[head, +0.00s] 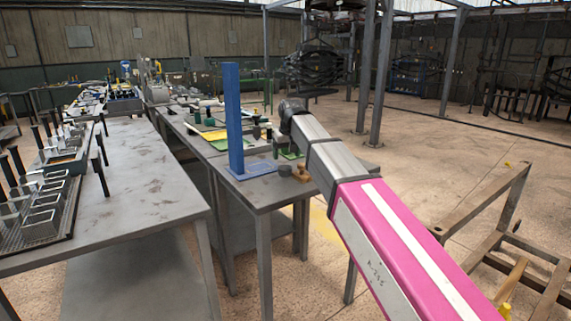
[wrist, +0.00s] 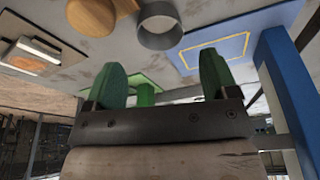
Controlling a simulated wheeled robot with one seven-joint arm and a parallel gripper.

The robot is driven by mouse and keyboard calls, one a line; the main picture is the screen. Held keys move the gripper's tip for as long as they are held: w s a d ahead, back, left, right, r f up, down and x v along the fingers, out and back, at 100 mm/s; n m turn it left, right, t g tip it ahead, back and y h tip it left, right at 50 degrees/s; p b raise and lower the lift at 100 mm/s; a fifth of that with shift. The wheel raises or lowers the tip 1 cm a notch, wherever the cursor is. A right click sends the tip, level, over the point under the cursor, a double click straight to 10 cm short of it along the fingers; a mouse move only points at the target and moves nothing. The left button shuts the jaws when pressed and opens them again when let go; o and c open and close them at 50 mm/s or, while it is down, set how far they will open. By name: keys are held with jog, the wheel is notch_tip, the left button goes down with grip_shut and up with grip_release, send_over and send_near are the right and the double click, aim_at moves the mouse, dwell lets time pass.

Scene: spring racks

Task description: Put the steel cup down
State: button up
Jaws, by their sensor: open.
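A short grey steel cup (wrist: 160,34) stands on the grey table, just beyond my fingertips in the wrist view. It also shows as a small dark ring (head: 285,171) near the table's front corner in the head view. My gripper (wrist: 161,66) is open, its two green fingers spread wide with nothing held between them. The cup is apart from both fingers, roughly in line with the gap. In the head view my arm hides the fingers.
A blue plate (wrist: 218,48) with a yellow outline and a tall blue post (head: 233,118) stand beside the cup. A round wooden piece (wrist: 92,14) is close on its other side. A green block (wrist: 146,95) shows behind the fingers. A second table (head: 150,185) carries racks.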

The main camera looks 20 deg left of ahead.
jog(key=v, duration=0.4)
jog(key=shift+o, duration=0.4)
jog(key=shift+r, duration=0.35)
jog(key=n+g+y, duration=0.3)
jog(key=n, duration=0.9)
send_over(286, 167)
jog(key=s+d, duration=0.3)
notch_tip(286, 167, down, 6)
jog(key=shift+w+f, duration=0.1)
jog(key=shift+w+x, duration=0.2)
jog(key=shift+x, duration=1.3)
jog(key=shift+w+x, duration=0.2)
jog(key=shift+x, duration=1.3)
jog(key=shift+c, duration=0.3)
jog(key=c, duration=1)
